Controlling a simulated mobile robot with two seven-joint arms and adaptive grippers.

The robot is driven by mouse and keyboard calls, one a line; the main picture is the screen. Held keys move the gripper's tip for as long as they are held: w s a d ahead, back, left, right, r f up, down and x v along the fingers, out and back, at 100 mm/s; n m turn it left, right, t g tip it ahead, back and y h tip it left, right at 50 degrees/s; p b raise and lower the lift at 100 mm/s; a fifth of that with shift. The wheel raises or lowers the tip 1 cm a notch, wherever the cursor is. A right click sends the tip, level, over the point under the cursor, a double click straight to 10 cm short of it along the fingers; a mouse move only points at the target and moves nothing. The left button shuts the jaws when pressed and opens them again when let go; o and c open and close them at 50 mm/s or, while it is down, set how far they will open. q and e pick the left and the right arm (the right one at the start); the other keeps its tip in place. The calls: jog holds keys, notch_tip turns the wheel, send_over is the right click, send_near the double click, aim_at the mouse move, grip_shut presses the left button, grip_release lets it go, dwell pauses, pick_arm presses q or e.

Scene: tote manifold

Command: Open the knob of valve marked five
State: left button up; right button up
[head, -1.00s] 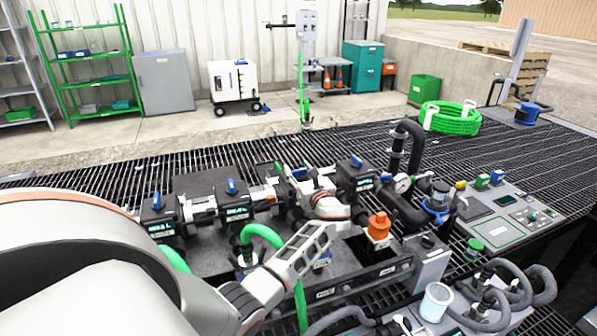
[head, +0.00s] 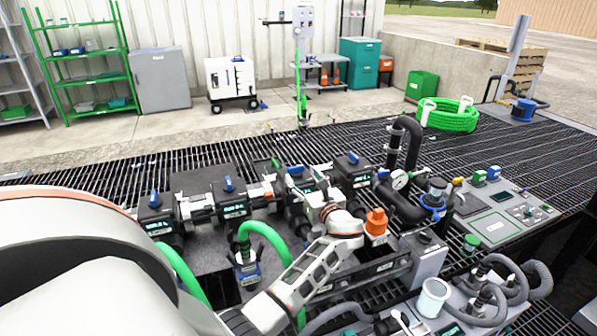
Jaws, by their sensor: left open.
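A row of black valve boxes with blue knobs runs across the manifold: a left one (head: 155,199), a second (head: 229,184), a third (head: 296,170) and a far right one (head: 353,157). Their small displays are too small to read, so I cannot tell which is marked five. My left arm comes in from the lower left, and its white left gripper (head: 318,198) is open beside the third valve box, partly blending with the pale fittings there. Whether it touches anything is unclear. My right gripper is not in view.
An orange cap (head: 376,222) stands just right of my left wrist. A green hose (head: 262,231) arches left of my forearm. Black pipes (head: 412,145) rise to the right. A control panel (head: 500,220) and grey hoses (head: 540,280) lie further right.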

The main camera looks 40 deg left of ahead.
pick_arm(q)
jog(key=shift+v, duration=2.3)
jog(key=s+d+f+n+h, duration=0.2)
jog(key=s+f+n, duration=0.2)
jog(key=s, duration=0.3)
jog(key=s+d+f+n+h, duration=0.2)
jog(key=s+f+n+h, duration=0.1)
jog(key=s, duration=0.4)
jog(key=s+d+f+n+h, duration=0.2)
jog(key=s+f+n, duration=0.3)
jog(key=s+f, duration=0.2)
jog(key=shift+s+f+g+h, duration=0.15)
jog(key=shift+s+g+h, duration=0.25)
jog(key=shift+s, duration=0.15)
jog(key=s+d+n+h, duration=0.4)
jog(key=s+d, duration=0.2)
jog(key=s, duration=0.3)
jog(key=w+d+f+n+t+h, duration=0.2)
jog(key=d+f+h, duration=0.5)
jog(key=d+f, duration=0.6)
jog(key=d+n+t, duration=0.1)
jog(key=d, duration=0.2)
jog(key=shift+w+f, duration=0.3)
jog(key=shift+f, duration=0.05)
